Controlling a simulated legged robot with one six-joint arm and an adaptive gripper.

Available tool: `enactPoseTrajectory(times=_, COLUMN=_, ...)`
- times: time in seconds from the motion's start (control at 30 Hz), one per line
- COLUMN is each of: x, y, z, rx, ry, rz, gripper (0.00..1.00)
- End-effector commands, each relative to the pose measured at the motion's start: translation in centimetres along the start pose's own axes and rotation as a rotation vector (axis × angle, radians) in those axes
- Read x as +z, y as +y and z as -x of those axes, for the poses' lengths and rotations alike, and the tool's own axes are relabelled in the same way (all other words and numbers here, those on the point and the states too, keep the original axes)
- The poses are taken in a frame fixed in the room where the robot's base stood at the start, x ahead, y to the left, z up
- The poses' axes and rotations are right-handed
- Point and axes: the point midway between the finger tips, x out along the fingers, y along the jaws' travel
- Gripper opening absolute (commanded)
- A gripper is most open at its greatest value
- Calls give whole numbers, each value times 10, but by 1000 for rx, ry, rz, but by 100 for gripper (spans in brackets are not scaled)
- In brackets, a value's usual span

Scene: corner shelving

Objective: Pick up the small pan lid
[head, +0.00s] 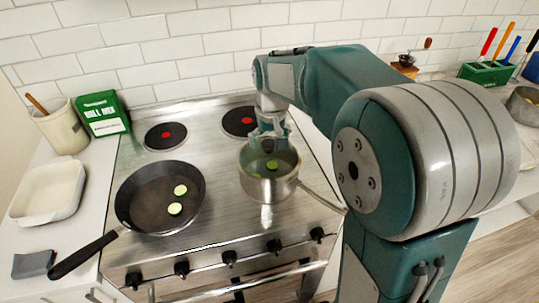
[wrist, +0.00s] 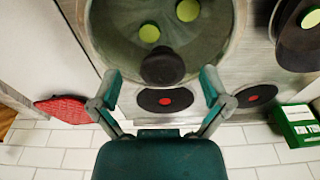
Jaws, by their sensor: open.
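A small pot (head: 268,188) stands on the front right of the stove, with its handle pointing to the lower right. A see-through lid seems to cover it, and green slices show inside. In the wrist view the lid (wrist: 118,40) fills the top middle, with a dark round knob (wrist: 162,68) near its lower edge. My gripper (head: 268,142) is above the pot, pointing down. In the wrist view its open fingers (wrist: 160,82) stand to either side of the knob, with nothing held. Whether they are level with the knob is hard to tell.
A black frying pan (head: 160,198) with two green slices sits left of the pot. Two burners (head: 166,135) behind are bare. A green box (head: 102,114), a utensil crock (head: 62,128) and a white dish (head: 47,194) stand at left. A red item (wrist: 66,108) shows in the wrist view.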

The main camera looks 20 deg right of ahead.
Motion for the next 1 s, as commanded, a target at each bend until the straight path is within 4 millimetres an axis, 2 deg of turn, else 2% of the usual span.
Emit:
enactPoseTrajectory(times=0.1, x=0, y=0, z=-7, rx=0, ry=-1, rz=0, gripper=97)
enactPoseTrajectory(times=0.3, x=0, y=0, z=-7, rx=0, ry=0, rz=0, gripper=97)
enactPoseTrajectory(times=0.47, x=0, y=0, z=-7, rx=-1, ry=0, rz=0, gripper=26)
enactPoseTrajectory(times=0.5, x=0, y=0, z=-7, rx=-1, ry=0, rz=0, gripper=8)
enactPoseTrajectory(times=0.53, x=0, y=0, z=-7, rx=0, ry=0, rz=0, gripper=0)
enactPoseTrajectory(times=0.87, x=0, y=0, z=-7, rx=0, ry=-1, rz=0, gripper=0)
enactPoseTrajectory(times=1.0, x=-1, y=0, z=0, rx=0, ry=1, rz=0, gripper=0)
